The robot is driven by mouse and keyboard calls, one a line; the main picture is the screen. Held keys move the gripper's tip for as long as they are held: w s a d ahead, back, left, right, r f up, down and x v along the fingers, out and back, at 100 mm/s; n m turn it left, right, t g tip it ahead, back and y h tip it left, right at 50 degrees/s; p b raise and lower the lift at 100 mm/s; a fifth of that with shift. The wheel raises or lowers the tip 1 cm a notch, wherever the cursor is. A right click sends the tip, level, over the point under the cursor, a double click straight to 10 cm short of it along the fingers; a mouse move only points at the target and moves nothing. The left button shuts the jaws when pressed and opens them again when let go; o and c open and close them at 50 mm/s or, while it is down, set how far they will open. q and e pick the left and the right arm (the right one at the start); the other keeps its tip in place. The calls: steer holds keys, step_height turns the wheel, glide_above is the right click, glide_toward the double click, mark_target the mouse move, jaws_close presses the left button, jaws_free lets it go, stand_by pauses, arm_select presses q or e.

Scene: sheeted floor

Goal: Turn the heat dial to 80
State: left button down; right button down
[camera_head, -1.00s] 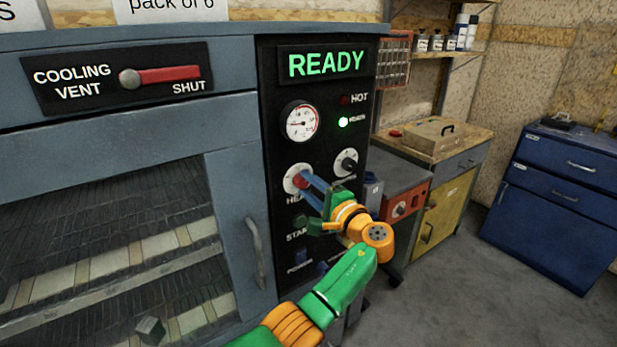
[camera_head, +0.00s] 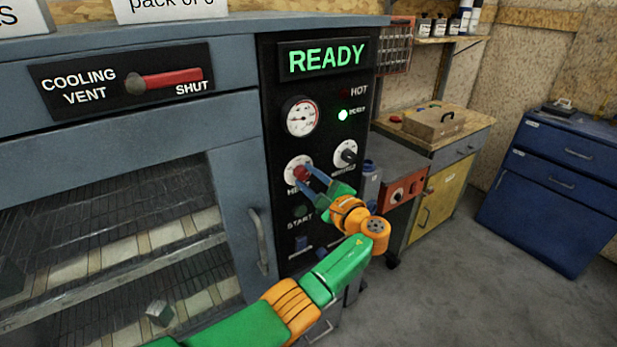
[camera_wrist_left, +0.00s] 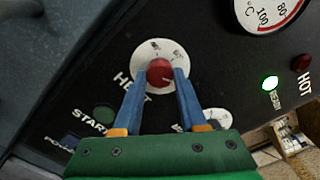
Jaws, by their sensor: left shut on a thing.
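The heat dial (camera_head: 300,172) is a red knob on a round white scale plate, on the black control panel below the gauge. It also shows in the left wrist view (camera_wrist_left: 160,72), above the word HEAT. My left gripper (camera_head: 306,172) has its two blue fingers on either side of the red knob and is shut on it. In the left wrist view the fingertips (camera_wrist_left: 160,76) touch the knob's sides. The scale numbers are too small to read. My right gripper is not in view.
A second dial (camera_head: 346,154) sits to the right of the heat dial. A round gauge (camera_head: 301,117) is above and the START button (camera_head: 300,211) below. The READY display (camera_head: 323,59) glows green. An oven door handle (camera_head: 258,241) is to the left.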

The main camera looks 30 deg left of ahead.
arm_select(q)
steer(key=shift+f, duration=0.1)
steer(key=shift+c, duration=2.3)
jaws_free()
steer(key=shift+d, duration=0.15)
steer(key=b+v, duration=0.1)
steer(key=v, duration=0.6)
